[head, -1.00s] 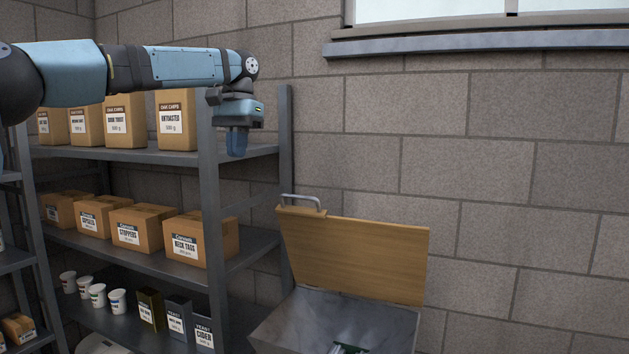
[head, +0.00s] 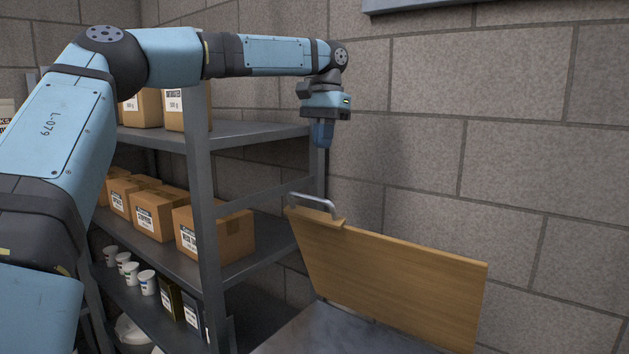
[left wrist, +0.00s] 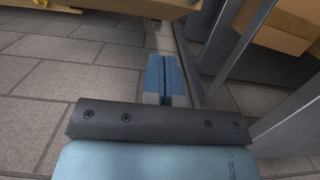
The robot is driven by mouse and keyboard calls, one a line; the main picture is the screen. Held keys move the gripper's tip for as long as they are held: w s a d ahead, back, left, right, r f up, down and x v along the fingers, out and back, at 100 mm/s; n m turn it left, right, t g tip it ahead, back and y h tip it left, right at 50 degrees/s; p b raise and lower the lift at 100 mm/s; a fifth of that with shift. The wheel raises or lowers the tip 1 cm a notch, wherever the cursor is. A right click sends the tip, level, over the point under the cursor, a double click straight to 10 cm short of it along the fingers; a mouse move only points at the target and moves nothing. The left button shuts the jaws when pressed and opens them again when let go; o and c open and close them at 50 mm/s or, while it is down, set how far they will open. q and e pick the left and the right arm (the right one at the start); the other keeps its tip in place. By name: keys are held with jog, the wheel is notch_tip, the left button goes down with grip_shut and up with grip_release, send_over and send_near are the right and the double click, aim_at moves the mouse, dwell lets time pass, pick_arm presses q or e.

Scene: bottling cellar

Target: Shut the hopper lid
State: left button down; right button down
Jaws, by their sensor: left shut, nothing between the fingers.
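The hopper lid (head: 390,280) is a wooden panel standing open, tilted up near the block wall. Its metal handle (head: 313,202) is at the lid's upper left corner in the head view. The grey hopper body (head: 335,332) shows below the lid, cut off by the picture's bottom edge. My left gripper (head: 322,143) points down, shut and empty, above the handle and apart from it. Its closed blue fingers (left wrist: 166,75) also show in the left wrist view. A wooden edge (left wrist: 125,5) at the top there may be the lid. My right gripper is not in view.
A grey metal shelf unit (head: 200,220) stands left of the hopper, close to my left gripper. It carries cardboard boxes (head: 213,238), white cups (head: 147,283) and dark packs. The block wall (head: 540,150) is behind. The space right of the gripper above the lid is clear.

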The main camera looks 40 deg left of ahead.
pick_arm(q)
jog(key=p, duration=0.1)
send_near(311, 211)
jog(key=w+f, duration=0.2)
jog(key=s, duration=0.1)
jog(key=s+f+p, duration=0.1)
jog(key=s, duration=0.1)
jog(key=shift+s+f, duration=0.15)
jog(key=shift+s, duration=0.15)
jog(key=shift+f, duration=0.1)
jog(key=shift+w+f, duration=0.1)
jog(key=shift+w, duration=0.1)
jog(key=shift+s, duration=0.1)
